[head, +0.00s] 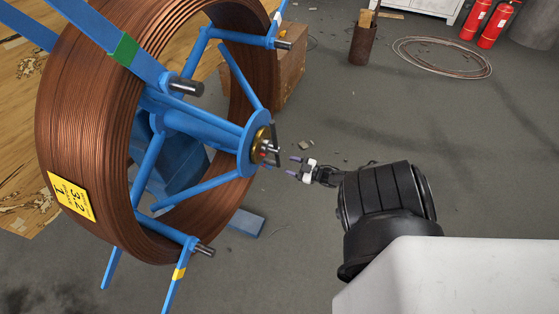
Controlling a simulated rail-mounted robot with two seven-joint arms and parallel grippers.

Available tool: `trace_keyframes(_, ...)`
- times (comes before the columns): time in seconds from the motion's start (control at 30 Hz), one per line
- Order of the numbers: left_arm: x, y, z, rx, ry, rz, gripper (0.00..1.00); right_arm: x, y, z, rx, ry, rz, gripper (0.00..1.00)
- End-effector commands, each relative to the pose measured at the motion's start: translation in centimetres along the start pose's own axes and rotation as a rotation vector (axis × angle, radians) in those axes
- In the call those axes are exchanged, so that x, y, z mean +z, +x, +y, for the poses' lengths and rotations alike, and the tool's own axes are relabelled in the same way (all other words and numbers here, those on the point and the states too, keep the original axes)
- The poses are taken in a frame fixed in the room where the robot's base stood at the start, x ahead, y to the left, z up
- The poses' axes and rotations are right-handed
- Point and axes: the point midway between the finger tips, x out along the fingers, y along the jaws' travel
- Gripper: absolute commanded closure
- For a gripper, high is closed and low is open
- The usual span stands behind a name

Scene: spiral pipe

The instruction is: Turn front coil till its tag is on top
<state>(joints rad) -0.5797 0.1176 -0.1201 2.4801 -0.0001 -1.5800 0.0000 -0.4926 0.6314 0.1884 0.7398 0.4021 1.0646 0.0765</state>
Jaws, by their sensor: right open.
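The front coil (75,110) is a large ring of copper-brown pipe on a blue spoked reel frame (180,122), at the left of the head view. Its yellow tag (71,197) with black print is on the lower left of the coil's outer face. A green band (124,49) marks an upper spoke and a yellow band (179,273) a lower one. My right gripper (297,167) is open and empty, just right of the reel's hub (262,146), with its fingers pointing left. It looks apart from the hub. My left gripper is not in view.
A wooden surface or crate (22,65) lies behind the coil at the left. A rusty bin (363,44), a loose wire coil (440,57) and red fire extinguishers (495,25) stand further back. The grey floor (480,170) at the right is mostly clear.

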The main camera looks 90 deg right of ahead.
Motion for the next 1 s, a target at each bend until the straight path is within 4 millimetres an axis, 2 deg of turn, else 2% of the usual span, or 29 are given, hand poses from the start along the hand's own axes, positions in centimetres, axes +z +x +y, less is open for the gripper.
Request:
trace_keyframes(0.2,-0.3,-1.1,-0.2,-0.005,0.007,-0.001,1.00,-0.1,-3.7,-0.1,0.000,0.001,-0.002,0.47)
trace_keyframes(0.4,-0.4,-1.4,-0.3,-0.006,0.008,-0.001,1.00,-0.1,-5.6,-0.2,-0.001,0.001,0.000,0.47)
trace_keyframes(0.6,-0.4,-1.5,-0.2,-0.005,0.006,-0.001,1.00,0.0,-6.5,-0.2,-0.001,0.001,0.000,0.47)
trace_keyframes(1.0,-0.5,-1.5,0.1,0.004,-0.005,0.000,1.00,0.0,-6.5,-0.2,-0.001,0.001,0.001,0.47)
